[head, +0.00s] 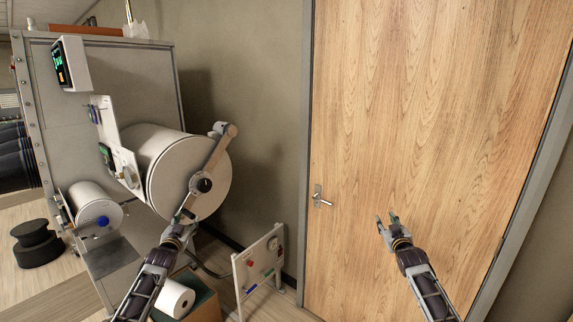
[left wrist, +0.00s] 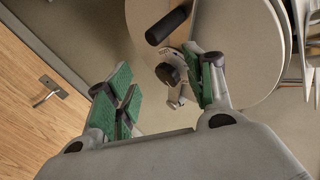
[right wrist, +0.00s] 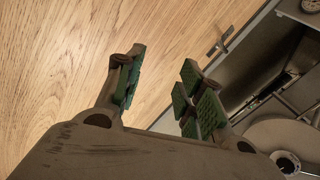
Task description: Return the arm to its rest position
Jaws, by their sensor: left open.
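My left gripper (head: 184,214) is open, in front of the lower edge of a large round white door (head: 190,172) on the cabinet's side. A clamp bar (head: 217,150) with a black knob (head: 204,185) crosses that door. In the left wrist view, the knob (left wrist: 168,74) and a black grip (left wrist: 166,26) show beyond my open green-padded fingers (left wrist: 165,88). Nothing is visibly held; whether the fingers touch the bar's lower end is unclear. My right gripper (head: 387,222) is open and empty in front of the wooden door; its spread fingers (right wrist: 163,88) show in the right wrist view.
The wooden door (head: 430,120) with a lever handle (head: 321,198) fills the right side. A small white panel stand (head: 258,266) stands by the wall. A bin with a white roll (head: 175,298) is below my left arm. A smaller port (head: 95,207) and black stool (head: 37,243) are left.

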